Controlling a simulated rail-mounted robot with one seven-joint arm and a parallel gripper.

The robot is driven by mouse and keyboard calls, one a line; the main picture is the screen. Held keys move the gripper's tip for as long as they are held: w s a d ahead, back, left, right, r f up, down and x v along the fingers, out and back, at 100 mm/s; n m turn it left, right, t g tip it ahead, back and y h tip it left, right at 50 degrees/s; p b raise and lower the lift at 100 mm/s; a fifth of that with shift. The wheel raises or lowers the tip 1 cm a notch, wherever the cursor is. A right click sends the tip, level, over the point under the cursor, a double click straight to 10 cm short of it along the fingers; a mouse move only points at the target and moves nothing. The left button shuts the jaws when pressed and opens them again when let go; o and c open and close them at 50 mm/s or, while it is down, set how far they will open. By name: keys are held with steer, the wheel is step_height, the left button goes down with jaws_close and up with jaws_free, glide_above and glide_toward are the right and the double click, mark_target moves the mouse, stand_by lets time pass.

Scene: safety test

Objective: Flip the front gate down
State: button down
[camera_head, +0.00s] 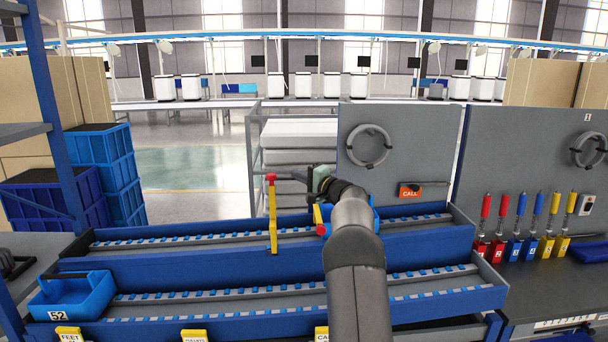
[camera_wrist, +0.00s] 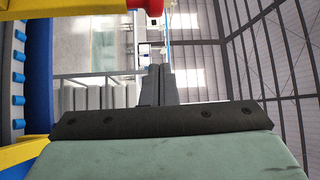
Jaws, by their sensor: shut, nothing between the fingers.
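A slim yellow gate post with a red knob on top (camera_head: 273,215) stands upright on the upper blue roller rack. Its red knob (camera_wrist: 146,6) shows cut off at the top edge of the wrist view. A second yellow piece with a red end (camera_head: 319,216) is beside my wrist, partly hidden by it and by a blue bin. My gripper (camera_head: 290,176) is to the right of the first post's knob, fingers pointing left towards it. In the wrist view the grey fingers (camera_wrist: 160,80) are together and empty. Contact with the knob cannot be told.
The upper rack (camera_head: 150,265) and lower rack have roller lanes. A blue bin marked 52 (camera_head: 85,296) sits at lower left. A grey panel (camera_head: 405,140) with a cable coil is behind my arm. Red, blue and yellow handled tools (camera_head: 520,230) stand at right.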

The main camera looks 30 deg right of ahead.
steer(key=a+p, duration=0.1)
steer(key=w+a+p, duration=0.1)
steer(key=a, duration=0.1)
steer(key=w+a+p, duration=0.1)
steer(key=shift+w+a, duration=0.25)
steer(key=shift+a, duration=0.15)
stand_by(0.4)
